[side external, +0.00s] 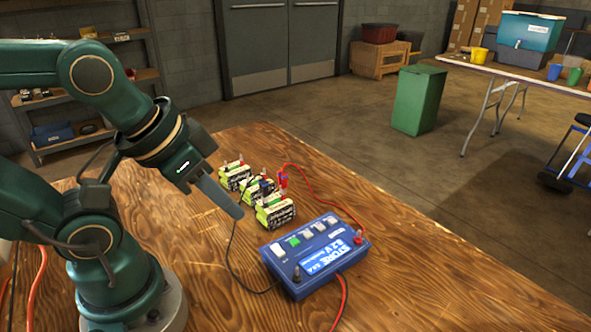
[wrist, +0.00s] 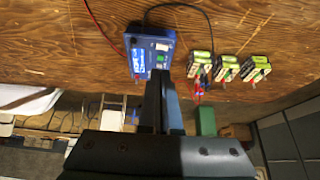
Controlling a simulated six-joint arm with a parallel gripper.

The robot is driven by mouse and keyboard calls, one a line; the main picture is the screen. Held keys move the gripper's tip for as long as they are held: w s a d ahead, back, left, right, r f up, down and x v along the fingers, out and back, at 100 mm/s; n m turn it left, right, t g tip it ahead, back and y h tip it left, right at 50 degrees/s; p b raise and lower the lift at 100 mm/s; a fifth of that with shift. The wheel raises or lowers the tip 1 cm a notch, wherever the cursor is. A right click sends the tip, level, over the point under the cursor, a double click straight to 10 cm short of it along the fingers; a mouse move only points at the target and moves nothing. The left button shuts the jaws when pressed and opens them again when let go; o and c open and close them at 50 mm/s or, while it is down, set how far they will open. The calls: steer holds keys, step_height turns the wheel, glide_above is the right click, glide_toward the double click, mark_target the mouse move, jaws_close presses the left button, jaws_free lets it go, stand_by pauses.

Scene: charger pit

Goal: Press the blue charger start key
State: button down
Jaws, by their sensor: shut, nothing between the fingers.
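The blue charger (side external: 290,286) sits on the wooden table, with a lit display and a row of keys on its top. One key is green (side external: 293,241); the others look white or grey. My gripper (side external: 238,213) is shut and empty, pointing down and forward, in the air to the left of the charger and apart from it in the side view. In the wrist view the charger (wrist: 135,60) lies beyond the fingertips, which hide part of its right side. The green key (wrist: 160,59) shows close beside the fingers there.
Several green-and-white battery packs (side external: 275,212) stand on the table (side external: 420,290) behind the charger; they also show in the wrist view (wrist: 226,68). A black cable (side external: 233,265) and red cables (side external: 325,201) run to the charger. The table's right front is clear.

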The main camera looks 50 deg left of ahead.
steer(key=w+a+r+m+t, duration=0.2)
steer(key=w+r+m+t, duration=1)
steer(key=m, duration=0.8)
steer(key=w+d+f+m+g+h, duration=0.35)
steer(key=m+g+h, duration=0.2)
steer(key=m, duration=0.65)
steer(key=s+a+f+m+g+h, duration=0.1)
steer(key=s+f+m+g, duration=0.3)
steer(key=f, duration=0.6)
steer(key=shift+s+a+m+g, duration=0.3)
steer(key=shift+s+a+g, duration=0.3)
steer(key=shift+a+g, duration=0.35)
steer(key=shift+d+h, duration=0.15)
steer(key=shift+h, duration=0.1)
